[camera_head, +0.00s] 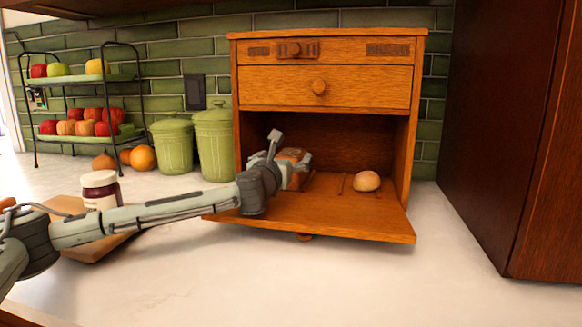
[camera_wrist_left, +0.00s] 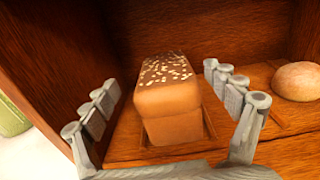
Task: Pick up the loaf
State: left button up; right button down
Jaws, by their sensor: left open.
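The loaf (camera_wrist_left: 167,98) is a brown block with pale flecks on top, lying inside the wooden bread box (camera_head: 322,108). In the head view the loaf (camera_head: 294,155) is mostly hidden behind my left gripper (camera_head: 292,165). In the left wrist view my left gripper (camera_wrist_left: 163,130) is open, with one finger row on each side of the loaf. Gaps show between the fingers and the loaf, so I see no grip on it. My right gripper is in neither view.
A round bun (camera_head: 366,181) lies right of the loaf, on the box floor near the lowered door (camera_head: 340,222). Green canisters (camera_head: 214,143), a jar (camera_head: 101,190) on a cutting board (camera_head: 70,205) and a fruit rack (camera_head: 84,137) stand left. The front counter is clear.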

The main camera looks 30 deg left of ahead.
aim_at(290, 152)
pick_arm(q)
jog(key=x, duration=0.4)
jog(key=shift+w+d, duration=0.2)
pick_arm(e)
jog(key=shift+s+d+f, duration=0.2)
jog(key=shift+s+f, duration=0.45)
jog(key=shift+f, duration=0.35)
pick_arm(q)
jog(key=shift+c, duration=0.5)
jog(key=c, duration=1.4)
